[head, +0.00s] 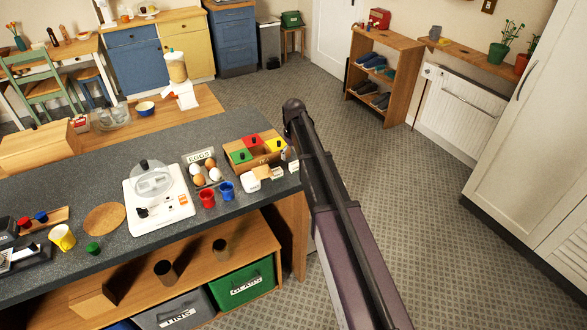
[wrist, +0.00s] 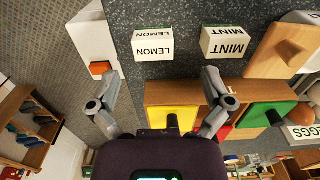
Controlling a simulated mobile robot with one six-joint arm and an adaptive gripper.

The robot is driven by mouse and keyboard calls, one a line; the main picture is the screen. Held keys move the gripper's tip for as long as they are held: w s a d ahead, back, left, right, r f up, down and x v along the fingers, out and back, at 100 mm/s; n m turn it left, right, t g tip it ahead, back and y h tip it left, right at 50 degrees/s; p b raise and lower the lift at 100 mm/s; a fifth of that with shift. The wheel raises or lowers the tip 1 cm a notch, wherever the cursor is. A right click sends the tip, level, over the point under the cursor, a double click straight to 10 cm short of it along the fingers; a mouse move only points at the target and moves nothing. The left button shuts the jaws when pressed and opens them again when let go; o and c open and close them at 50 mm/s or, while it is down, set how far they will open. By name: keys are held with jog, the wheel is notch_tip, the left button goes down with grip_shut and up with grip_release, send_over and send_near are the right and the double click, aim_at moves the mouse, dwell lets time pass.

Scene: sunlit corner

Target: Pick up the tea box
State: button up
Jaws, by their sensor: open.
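Two small white tea boxes stand on the dark countertop in the wrist view, one labelled LEMON (wrist: 153,44) and one labelled MINT (wrist: 223,42). They show small near the counter's right end in the head view, the mint one (head: 277,173) left of the lemon one (head: 293,167). A wooden compartment box (wrist: 160,93) with yellow, red and green lids stands beside them, also in the head view (head: 235,169). My gripper (wrist: 158,82) is open and empty, its fingers over the wooden box side and apart from both tea boxes. In the head view it cannot be made out clearly.
Left of the mint box are a wooden-topped piece (head: 263,172) and a white box (head: 249,183). Red (head: 207,199) and blue (head: 226,191) cups, eggs (head: 210,162) and a white scale (head: 160,208) stand farther left. Open floor (head: 420,200) lies right of the counter.

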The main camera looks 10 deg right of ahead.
aim_at(295, 163)
jog(key=shift+d+f+b, duration=0.15)
jog(key=shift+f+b, duration=0.55)
jog(key=shift+f, duration=0.1)
jog(key=shift+d+f+b, duration=0.15)
jog(key=shift+f+b, duration=0.55)
jog(key=shift+f, duration=0.05)
jog(key=shift+f+b, duration=1)
jog(key=shift+b, duration=0.05)
jog(key=c, duration=1)
